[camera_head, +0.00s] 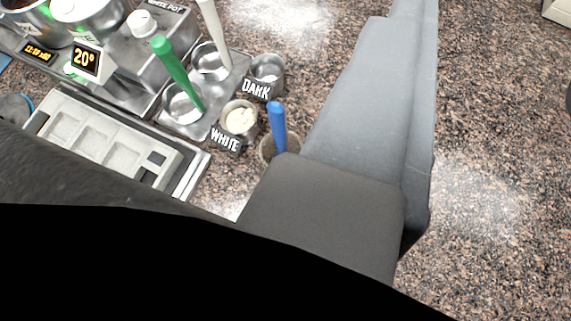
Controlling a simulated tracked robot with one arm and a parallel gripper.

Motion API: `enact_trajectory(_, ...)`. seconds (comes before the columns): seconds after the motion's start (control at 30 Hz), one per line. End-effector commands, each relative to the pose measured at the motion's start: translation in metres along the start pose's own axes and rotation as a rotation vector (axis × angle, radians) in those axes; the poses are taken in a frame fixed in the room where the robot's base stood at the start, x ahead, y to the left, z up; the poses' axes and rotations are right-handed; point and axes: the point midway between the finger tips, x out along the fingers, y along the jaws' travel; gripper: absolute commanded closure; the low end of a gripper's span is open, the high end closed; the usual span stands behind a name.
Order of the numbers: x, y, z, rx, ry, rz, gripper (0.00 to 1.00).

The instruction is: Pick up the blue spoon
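The blue spoon (278,124) stands nearly upright in a small round brown-grey cup (266,150) near the middle of the view. Only its blue handle shows. Its lower part is hidden in the cup and behind a dark grey block of my arm, which overlaps the cup's right side in the picture. My gripper's fingertips are not in the picture, so I cannot see whether they are open or shut.
A green-handled tool (172,65) and a white-handled one (212,28) stand in metal pots on a tray at upper left. Cups labelled DARK (267,68) and WHITE (238,119) are close by. A mould tray (110,140) lies left.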

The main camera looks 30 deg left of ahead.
Motion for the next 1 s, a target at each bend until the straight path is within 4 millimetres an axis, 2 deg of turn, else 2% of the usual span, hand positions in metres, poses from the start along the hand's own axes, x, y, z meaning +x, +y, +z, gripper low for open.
enact_trajectory(0.03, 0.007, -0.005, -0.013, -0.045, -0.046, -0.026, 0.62)
enact_trajectory(0.1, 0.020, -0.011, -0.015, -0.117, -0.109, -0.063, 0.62)
enact_trajectory(0.3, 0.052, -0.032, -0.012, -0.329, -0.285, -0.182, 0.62)
enact_trajectory(0.5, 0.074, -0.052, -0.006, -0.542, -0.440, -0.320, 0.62)
enact_trajectory(0.8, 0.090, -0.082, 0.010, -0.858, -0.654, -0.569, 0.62)
enact_trajectory(1.0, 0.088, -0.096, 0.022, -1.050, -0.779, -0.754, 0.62)
